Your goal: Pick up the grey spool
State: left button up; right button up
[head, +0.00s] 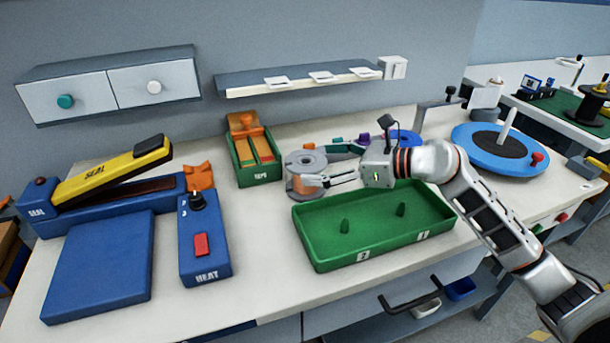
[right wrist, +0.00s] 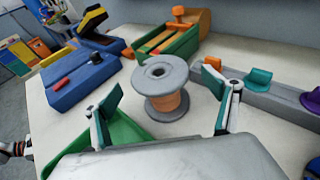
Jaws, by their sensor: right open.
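The grey spool (head: 306,165), wound with orange material, stands upright on the table behind the green tray's left end. It also shows in the right wrist view (right wrist: 162,75), centred between my fingers. My right gripper (head: 325,181) is open, with its fingers pointing left toward the spool. In the right wrist view the two fingers of the right gripper (right wrist: 166,100) are spread to either side of the spool, with a gap on each side; I see no contact.
A green two-post tray (head: 330,268) lies below my right arm. A green box with orange pieces (head: 239,167) stands behind left of the spool. A rack with coloured clips (right wrist: 262,92) is on its right. Blue heat box (head: 204,255), sealer (head: 115,193) and blue turntable (head: 475,158) flank the area.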

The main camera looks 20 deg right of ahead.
jog(key=x, duration=0.4)
jog(key=shift+a+f, duration=0.1)
jog(key=shift+f, duration=0.05)
jog(key=shift+c, duration=0.4)
jog(key=c, duration=1.8)
jog(key=shift+o, duration=0.2)
jog(key=shift+r, duration=0.4)
notch_tip(320, 180, up, 9)
jog(key=p, duration=0.2)
notch_tip(320, 180, up, 10)
send_over(301, 161)
jog(key=d, duration=0.1)
jog(key=shift+s+r+p, duration=0.2)
jog(key=shift+r+p, duration=0.05)
jog(key=shift+p, duration=0.05)
